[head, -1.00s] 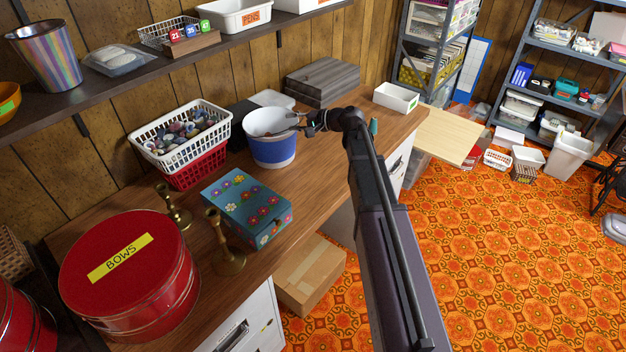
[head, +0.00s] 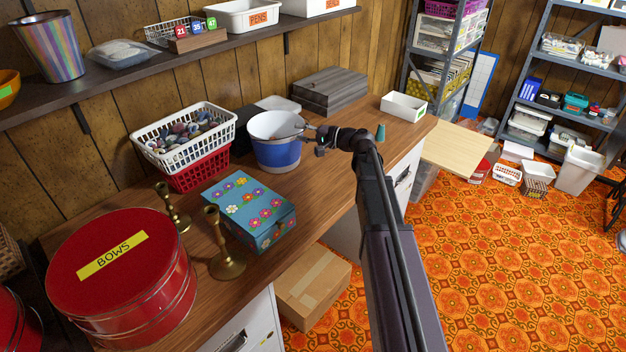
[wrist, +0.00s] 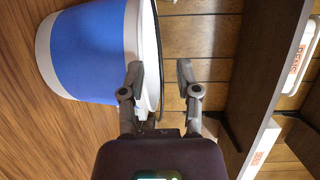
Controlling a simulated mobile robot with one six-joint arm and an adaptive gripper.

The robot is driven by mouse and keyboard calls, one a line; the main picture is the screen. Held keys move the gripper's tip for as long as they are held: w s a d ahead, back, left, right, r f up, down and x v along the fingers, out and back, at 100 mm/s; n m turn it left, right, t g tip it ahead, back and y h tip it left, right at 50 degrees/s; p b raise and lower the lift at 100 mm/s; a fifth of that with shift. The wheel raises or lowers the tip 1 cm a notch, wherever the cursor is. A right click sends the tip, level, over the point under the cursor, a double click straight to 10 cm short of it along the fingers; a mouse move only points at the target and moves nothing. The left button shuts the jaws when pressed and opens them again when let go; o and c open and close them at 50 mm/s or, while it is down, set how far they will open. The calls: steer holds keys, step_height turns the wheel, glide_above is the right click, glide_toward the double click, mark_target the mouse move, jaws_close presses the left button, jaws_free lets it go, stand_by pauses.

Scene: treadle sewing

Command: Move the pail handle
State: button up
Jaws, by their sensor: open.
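The pail (head: 277,152) is blue with a white rim and white inside. It stands upright on the wooden desk, beside the stacked baskets. My gripper (head: 308,138) is at the pail's right side, near the rim, with its fingers spread. In the wrist view the pail (wrist: 88,48) fills the upper left. My open gripper (wrist: 160,72) has one finger over the pail's rim area and the other out beside it, against the wall background. A thin dark line runs along the rim there; I cannot tell whether it is the handle. Nothing is visibly held.
White and red baskets (head: 186,140), a flowered box (head: 248,210), brass candlesticks (head: 222,250) and a red tin (head: 120,285) stand left of the pail. Grey boxes (head: 330,92) and a white tray (head: 403,107) lie behind. A shelf (head: 140,78) overhangs the desk's back.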

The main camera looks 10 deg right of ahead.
steer(key=f+v, duration=0.1)
steer(key=v, duration=1.3)
steer(key=s+a+f+n+g+h+p, duration=0.3)
steer(key=s+a+g+h+p, duration=0.2)
steer(key=s+a+p, duration=0.3)
steer(key=shift+s+a+f+n+g+h, duration=0.15)
steer(key=shift+s+a+n+g+h, duration=0.5)
steer(key=shift+a, duration=1.15)
steer(key=shift+w+m+y, duration=0.2)
steer(key=shift+m+y, duration=0.05)
steer(key=s+r+n+g+h+p, duration=0.2)
steer(key=s+h+p, duration=0.6)
steer(key=s, duration=0.4)
steer(key=shift+r+n+g+h, duration=0.25)
steer(key=shift+n+g+h, duration=0.05)
steer(key=shift+n+g, duration=0.45)
